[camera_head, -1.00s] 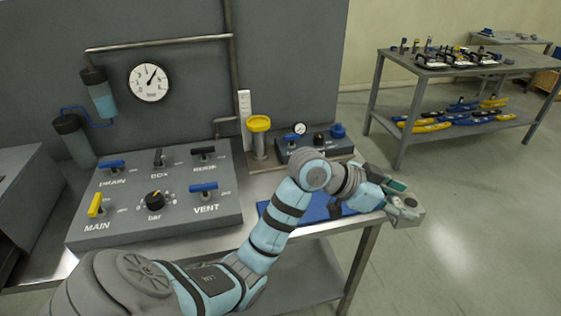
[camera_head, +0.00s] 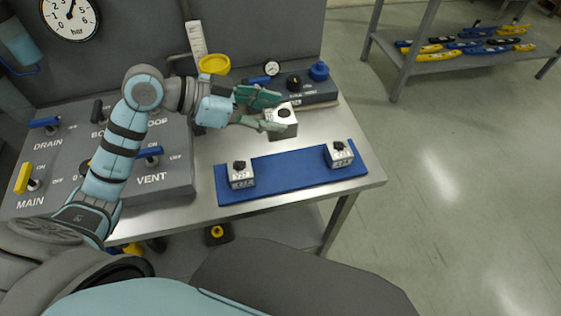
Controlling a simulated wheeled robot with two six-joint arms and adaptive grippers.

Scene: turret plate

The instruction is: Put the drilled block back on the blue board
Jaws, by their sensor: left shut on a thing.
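The blue board (camera_head: 290,172) lies along the table's front edge. A light metal block with a black knob sits near its left end (camera_head: 241,174), and another sits near its right end (camera_head: 338,154). The middle of the board is bare. My left gripper (camera_head: 272,112) is shut on a grey block, the drilled block (camera_head: 284,124), with a dark round spot on top. It is behind the board and apart from it. I cannot tell whether its underside touches the table. My right gripper is not in view.
Behind the held block stands a grey box with a gauge and knobs (camera_head: 310,88). A yellow-topped post (camera_head: 214,65) is close to my left wrist. The valve panel (camera_head: 170,175) is at left. Bare tabletop (camera_head: 345,120) lies right of the block.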

